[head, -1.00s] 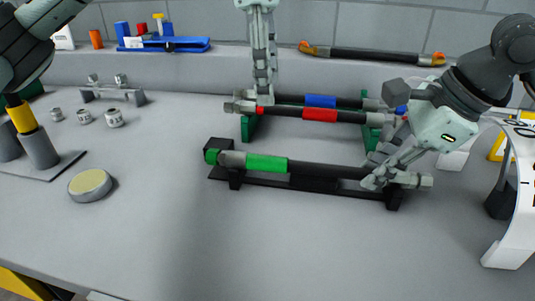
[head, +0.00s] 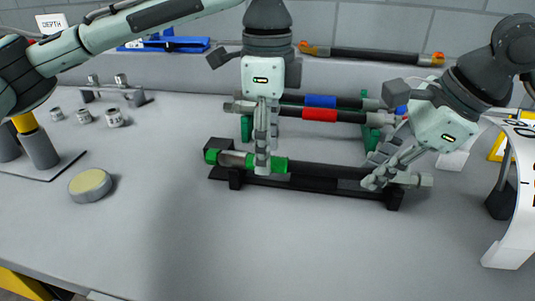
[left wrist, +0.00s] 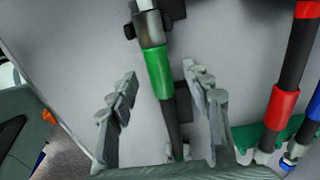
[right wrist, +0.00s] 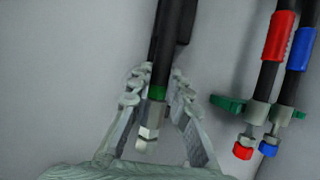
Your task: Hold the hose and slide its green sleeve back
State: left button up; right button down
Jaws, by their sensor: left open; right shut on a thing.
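A black hose (head: 325,171) lies on a low black stand. Its green sleeve (head: 281,165) is near the left end, partly hidden by my left gripper. In the left wrist view the green sleeve (left wrist: 158,70) lies between my open left fingers, which appear apart from it. My left gripper (head: 262,170) points down over the sleeve. My right gripper (head: 378,184) is shut on the hose near its right end fitting. The right wrist view shows the hose (right wrist: 160,60) between the fingers, with a green band (right wrist: 157,92) and a metal fitting (right wrist: 150,122) there.
Behind lie a hose with a red sleeve (head: 320,115) and one with a blue sleeve (head: 320,101), on green supports (head: 247,128). A round tin (head: 90,186) stands at left. A white curved panel (head: 515,200) stands at right. The front table is clear.

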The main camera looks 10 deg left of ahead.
aim_at(303, 162)
pick_arm(q)
jog(key=shift+f, duration=0.8)
grip_shut()
jog(key=shift+d, duration=2.95)
grip_release()
jog(key=shift+r, duration=0.15)
